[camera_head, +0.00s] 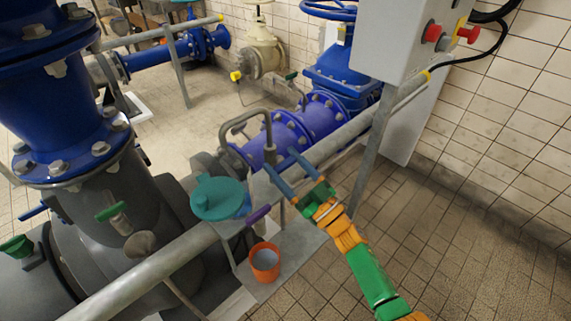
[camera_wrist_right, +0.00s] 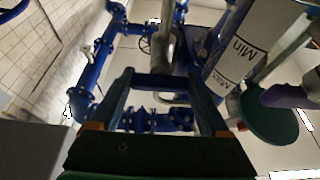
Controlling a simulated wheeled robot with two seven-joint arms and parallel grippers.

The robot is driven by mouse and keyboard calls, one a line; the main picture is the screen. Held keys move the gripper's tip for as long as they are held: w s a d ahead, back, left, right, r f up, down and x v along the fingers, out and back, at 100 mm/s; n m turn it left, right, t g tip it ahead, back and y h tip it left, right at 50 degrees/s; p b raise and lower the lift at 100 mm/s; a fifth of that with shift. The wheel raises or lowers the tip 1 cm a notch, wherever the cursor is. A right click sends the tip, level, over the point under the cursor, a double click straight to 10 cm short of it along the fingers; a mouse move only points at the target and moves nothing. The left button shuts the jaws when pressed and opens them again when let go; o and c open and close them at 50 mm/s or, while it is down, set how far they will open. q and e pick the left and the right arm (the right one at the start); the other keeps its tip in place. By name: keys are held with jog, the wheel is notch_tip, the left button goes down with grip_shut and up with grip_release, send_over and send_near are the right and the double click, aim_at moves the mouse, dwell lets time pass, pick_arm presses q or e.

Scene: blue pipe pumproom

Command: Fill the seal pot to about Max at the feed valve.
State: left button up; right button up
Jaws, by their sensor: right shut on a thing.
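A pot with a flat teal lid (camera_head: 218,197) stands by the pipework in the head view, left of my right gripper (camera_head: 281,161). The right wrist view shows a pale cylinder with Min and Max marks (camera_wrist_right: 238,58), tilted and upside down. A purple lever handle (camera_head: 258,215) is below and left of the gripper. It also shows at the right edge of the wrist view (camera_wrist_right: 288,96). My right gripper's blue fingers stand apart beside a grey upright pipe. A dark bar (camera_wrist_right: 160,82) spans between them. Which part it belongs to is unclear. My left gripper is not in view.
An orange cup (camera_head: 265,262) with pale contents stands on a grey plate below the lever. A grey rail (camera_head: 185,243) crosses in front of the pipes. A control box (camera_head: 405,40) with red buttons hangs at upper right. The tiled floor at right is clear.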

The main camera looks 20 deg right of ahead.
jog(key=n+g+y, duration=0.1)
jog(key=n, duration=0.1)
jog(key=n+y+b, duration=0.1)
jog(key=n, duration=0.1)
jog(key=shift+f+n+g, duration=0.1)
jog(key=shift+n+g, duration=0.3)
jog(key=n+g+y, duration=0.1)
jog(key=n, duration=0.1)
jog(key=n+g+b, duration=0.1)
jog(key=n, duration=0.2)
jog(key=shift+y, duration=0.4)
jog(key=n+g, duration=0.1)
jog(key=n, duration=0.3)
jog(key=shift+g, duration=0.4)
jog(key=shift+n+g, duration=0.8)
jog(key=shift+n, duration=1.4)
jog(key=o, duration=1.2)
